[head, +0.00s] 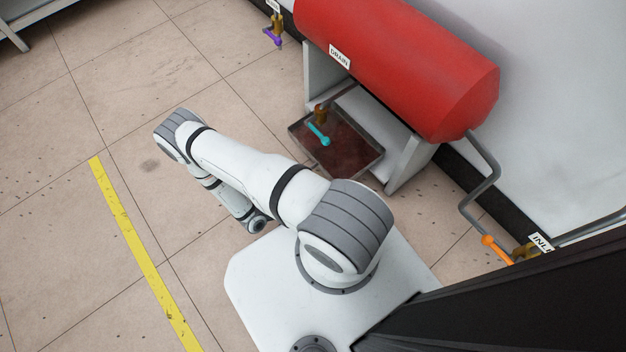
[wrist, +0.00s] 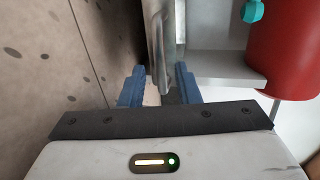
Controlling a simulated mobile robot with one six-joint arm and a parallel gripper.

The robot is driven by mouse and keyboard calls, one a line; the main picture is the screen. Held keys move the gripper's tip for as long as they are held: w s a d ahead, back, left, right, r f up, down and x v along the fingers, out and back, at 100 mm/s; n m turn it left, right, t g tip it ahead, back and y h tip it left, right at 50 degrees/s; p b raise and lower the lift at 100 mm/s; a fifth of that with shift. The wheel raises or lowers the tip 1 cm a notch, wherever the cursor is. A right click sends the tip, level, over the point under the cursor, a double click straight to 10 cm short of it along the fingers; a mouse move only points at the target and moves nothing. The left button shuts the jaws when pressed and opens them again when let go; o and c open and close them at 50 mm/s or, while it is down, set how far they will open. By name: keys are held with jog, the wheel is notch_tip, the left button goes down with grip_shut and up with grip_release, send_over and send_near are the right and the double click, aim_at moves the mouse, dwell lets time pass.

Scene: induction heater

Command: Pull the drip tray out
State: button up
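The drip tray (head: 350,155) is a shallow, dark metal tray with a reddish-brown stained inside. It lies on the floor under the red tank, between its grey supports, with its front part sticking out. In the wrist view a grey metal wall, which looks like the tray's edge (wrist: 160,40), stands upright in the picture just ahead of the fingers. My gripper (wrist: 159,88) has two blue fingers set apart, with the wall in line with the gap between them. I cannot tell whether they touch it. My arm hides the gripper in the head view.
The red tank (head: 400,70) with a DRAIN label (head: 339,57) sits above the tray. A drain valve with a teal handle (head: 318,134) hangs over the tray. An orange-handled valve (head: 497,250) is at right. Open tiled floor lies left, with a yellow line (head: 140,250).

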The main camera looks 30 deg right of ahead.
jog(key=shift+v, duration=1.35)
jog(key=shift+r, duration=0.1)
jog(key=w+a+r+m+g+y+p, duration=0.1)
jog(key=w+r+m+g+y+p, duration=0.3)
jog(key=r, duration=1)
jog(key=w+a+r+m+p, duration=0.15)
jog(key=r+m+p, duration=0.55)
jog(key=r, duration=0.7)
jog(key=w+a+r+m+g+y+p, duration=0.15)
jog(key=r+m+p, duration=0.4)
jog(key=r, duration=0.85)
jog(key=s+a+r+m+t+y+p, duration=0.1)
jog(key=r+m+p, duration=0.5)
jog(key=r, duration=0.9)
jog(key=s+a+r+m+t+y+p, duration=0.1)
jog(key=s+r+m+t+y+p, duration=0.2)
jog(key=r, duration=1.2)
jog(key=s+a+r+m+t+y+p, duration=0.1)
jog(key=s+r+m+t+y+p, duration=0.1)
jog(key=s+r+m+y+p, duration=0.4)
notch_tip(320, 180, up, 10)
jog(key=m+p, duration=0.2)
jog(key=m, duration=0.3)
jog(key=shift+f+t+p, duration=0.2)
jog(key=shift+t+p, duration=0.15)
jog(key=shift+p, duration=0.05)
